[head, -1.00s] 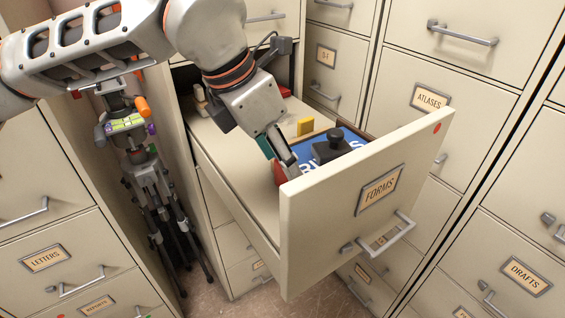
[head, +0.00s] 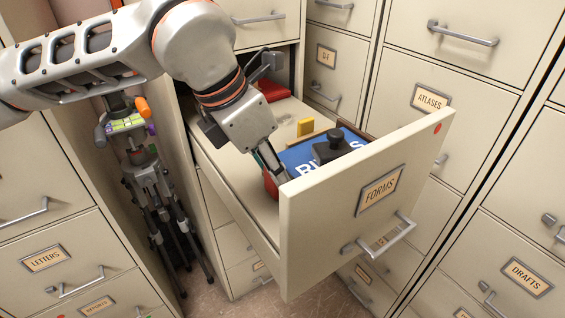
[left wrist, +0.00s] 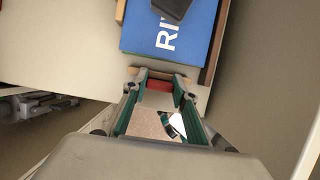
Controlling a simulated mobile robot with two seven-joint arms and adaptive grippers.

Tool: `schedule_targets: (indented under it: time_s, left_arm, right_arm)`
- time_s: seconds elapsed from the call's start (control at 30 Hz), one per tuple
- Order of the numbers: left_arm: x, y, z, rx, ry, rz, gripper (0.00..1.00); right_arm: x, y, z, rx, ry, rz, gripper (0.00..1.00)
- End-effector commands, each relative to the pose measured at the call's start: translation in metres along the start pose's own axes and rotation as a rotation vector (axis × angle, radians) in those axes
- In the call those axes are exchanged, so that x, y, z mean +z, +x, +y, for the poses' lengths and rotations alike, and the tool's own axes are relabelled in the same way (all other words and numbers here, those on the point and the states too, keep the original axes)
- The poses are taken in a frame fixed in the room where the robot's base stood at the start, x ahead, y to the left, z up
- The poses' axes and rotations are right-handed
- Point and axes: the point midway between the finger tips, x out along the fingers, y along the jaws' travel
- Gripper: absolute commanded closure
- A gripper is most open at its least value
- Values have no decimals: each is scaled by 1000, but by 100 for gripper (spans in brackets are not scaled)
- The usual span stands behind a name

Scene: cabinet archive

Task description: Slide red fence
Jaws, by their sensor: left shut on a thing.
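The open drawer labelled FORMS (head: 318,218) juts out from its cabinet. My left gripper (head: 274,176) reaches down into it, near the inside of the front panel. It is shut on the red fence (head: 269,186), of which only a small red part shows, beside the gripper. In the left wrist view, the red fence (left wrist: 160,85) shows as a short red strip between the fingers (left wrist: 160,97), with a wooden bar along it. A blue lettered item (head: 297,156) lies next to it with a black knobbed block (head: 334,148) on top. My right gripper is not in view.
A yellow block (head: 305,127) stands behind the blue item. A red item (head: 273,91) lies at the drawer's back. A wooden edge (left wrist: 217,42) runs beside the blue item. Closed cabinets stand around; a tripod (head: 155,205) stands left of the drawer.

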Motion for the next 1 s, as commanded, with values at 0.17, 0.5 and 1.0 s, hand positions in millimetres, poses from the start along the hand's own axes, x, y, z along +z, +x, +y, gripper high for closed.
schedule_targets:
  time_s: [0.17, 0.5, 1.0]
  left_arm:
    - [-25, -9, 0, -1, 0, 2, 100]
    - [-30, -12, 0, -1, -2, 6, 100]
    - [-28, -15, 0, 1, -1, 1, 56]
  right_arm:
    - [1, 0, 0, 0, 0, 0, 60]
    - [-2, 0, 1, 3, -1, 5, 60]
    - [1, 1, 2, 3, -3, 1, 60]
